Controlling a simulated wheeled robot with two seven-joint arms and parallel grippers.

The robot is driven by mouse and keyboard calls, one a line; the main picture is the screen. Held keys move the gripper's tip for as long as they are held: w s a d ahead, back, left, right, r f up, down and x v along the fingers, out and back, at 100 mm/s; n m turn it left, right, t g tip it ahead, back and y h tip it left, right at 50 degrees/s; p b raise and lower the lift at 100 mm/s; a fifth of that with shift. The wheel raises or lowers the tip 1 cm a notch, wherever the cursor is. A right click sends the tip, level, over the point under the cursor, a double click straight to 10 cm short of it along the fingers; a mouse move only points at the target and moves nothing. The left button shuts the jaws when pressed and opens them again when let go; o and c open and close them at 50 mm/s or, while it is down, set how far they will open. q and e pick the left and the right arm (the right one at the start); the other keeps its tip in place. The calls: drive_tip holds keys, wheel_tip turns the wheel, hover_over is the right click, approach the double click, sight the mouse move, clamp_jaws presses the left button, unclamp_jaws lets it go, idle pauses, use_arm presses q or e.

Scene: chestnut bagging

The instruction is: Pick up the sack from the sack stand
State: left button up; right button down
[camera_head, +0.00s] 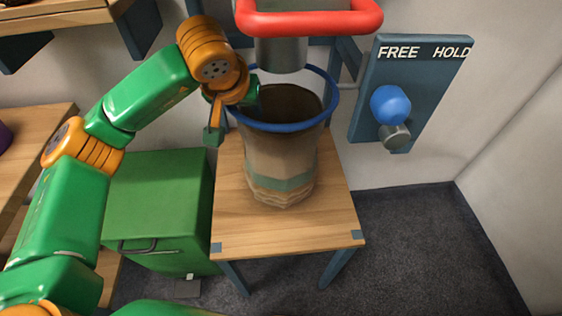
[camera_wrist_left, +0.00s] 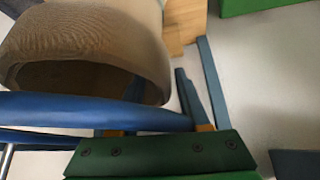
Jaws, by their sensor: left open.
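The sack (camera_head: 282,165) is beige with a greenish band near its base. It stands upright and open-topped at the wooden stand (camera_head: 235,220), its mouth at a blue ring (camera_head: 334,95). My left gripper (camera_head: 230,115) is open at the left side of the ring, one finger outside the sack and the other partly hidden near the rim. In the left wrist view the sack (camera_wrist_left: 90,40) fills the upper left, the blue ring (camera_wrist_left: 90,110) crosses below it, and a green finger (camera_wrist_left: 160,155) shows at the bottom. My right gripper is not in view.
A red-rimmed grey spout (camera_head: 310,25) hangs just above the sack. A blue panel marked FREE and HOLD, with a blue knob (camera_head: 390,104), is on the right wall. A green bin (camera_head: 155,200) stands left of the stand. Floor is clear at right.

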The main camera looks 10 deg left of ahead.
use_arm(q)
clamp_jaws()
drive_tip(key=shift+r, duration=0.15)
idle(1.2)
